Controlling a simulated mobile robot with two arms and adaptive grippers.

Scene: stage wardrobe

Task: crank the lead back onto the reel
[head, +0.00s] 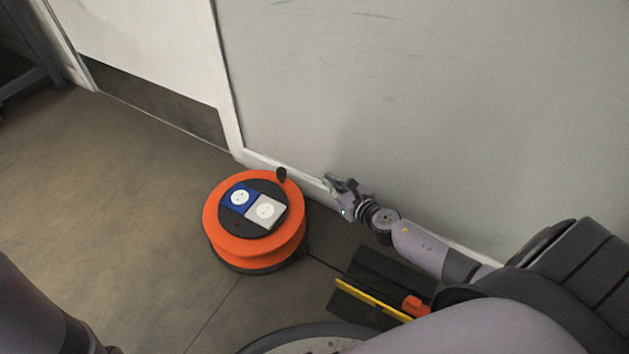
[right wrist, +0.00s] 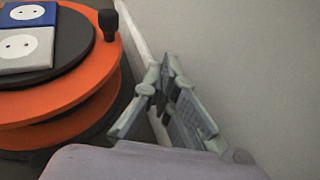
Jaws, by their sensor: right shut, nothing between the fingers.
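An orange cable reel (head: 212,222) stands on the floor near the wall, with a black hub, a blue socket (head: 239,198) and a white socket (head: 265,211) on top. Its black crank knob (head: 282,174) stands up at the rim on the wall side; it also shows in the right wrist view (right wrist: 108,24). My right gripper (head: 331,181) is shut and empty, beside the wall to the right of the knob and apart from it. In the right wrist view its fingers (right wrist: 160,82) are right of the reel. I cannot make out the lead. My left gripper is out of view.
The grey wall (head: 420,100) with a pale skirting runs close behind the reel and right gripper. A black item with a yellow edge (head: 372,299) and orange part lies right of the reel. A white door (head: 150,50) is at upper left. Floor left of the reel is clear.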

